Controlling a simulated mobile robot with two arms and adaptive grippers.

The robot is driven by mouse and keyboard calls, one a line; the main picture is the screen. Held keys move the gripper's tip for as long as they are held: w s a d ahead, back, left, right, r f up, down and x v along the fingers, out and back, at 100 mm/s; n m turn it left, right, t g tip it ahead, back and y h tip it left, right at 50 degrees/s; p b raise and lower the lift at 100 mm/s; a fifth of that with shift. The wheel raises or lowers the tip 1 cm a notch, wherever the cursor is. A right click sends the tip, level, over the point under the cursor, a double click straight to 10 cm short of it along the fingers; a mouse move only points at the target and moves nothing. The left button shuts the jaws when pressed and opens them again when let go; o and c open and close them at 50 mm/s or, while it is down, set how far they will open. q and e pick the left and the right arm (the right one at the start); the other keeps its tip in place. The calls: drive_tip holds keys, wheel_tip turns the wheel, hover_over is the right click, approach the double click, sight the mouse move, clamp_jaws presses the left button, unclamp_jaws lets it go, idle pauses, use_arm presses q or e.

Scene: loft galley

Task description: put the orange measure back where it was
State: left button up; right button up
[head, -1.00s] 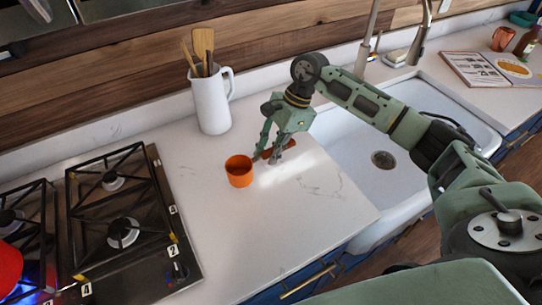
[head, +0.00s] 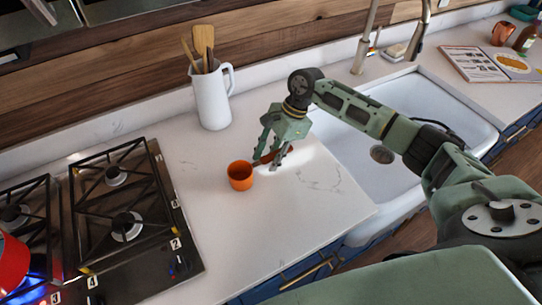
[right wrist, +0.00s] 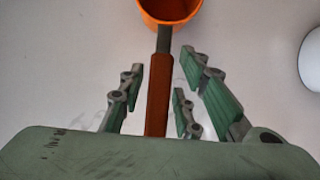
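The orange measure (head: 240,177) stands upright on the white counter, between the stove and the sink. Its cup also shows at the top of the right wrist view (right wrist: 170,8), with its reddish-brown handle (right wrist: 159,95) running down toward my palm. My right gripper (head: 268,163) is low over the counter at the handle side. In the right wrist view its fingers (right wrist: 160,82) are open on both sides of the handle, with gaps between. The handle's near end is hidden behind my gripper body. My left gripper is not in view.
A white jug (head: 212,100) with wooden utensils stands behind the measure. The gas stove (head: 125,215) is at left, with a blue flame by a red pot (head: 10,262). The sink (head: 350,150) is at right. The counter in front of the measure is clear.

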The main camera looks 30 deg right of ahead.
drive_tip(key=shift+r, duration=0.1)
drive_tip(key=shift+r+p, duration=0.2)
drive_tip(key=shift+p, duration=0.1)
drive_tip(key=b+v, duration=0.5)
drive_tip(key=v, duration=0.5)
drive_tip(key=shift+d+r, duration=0.4)
drive_tip(key=shift+r, duration=0.4)
drive_tip(key=shift+w+a, duration=0.1)
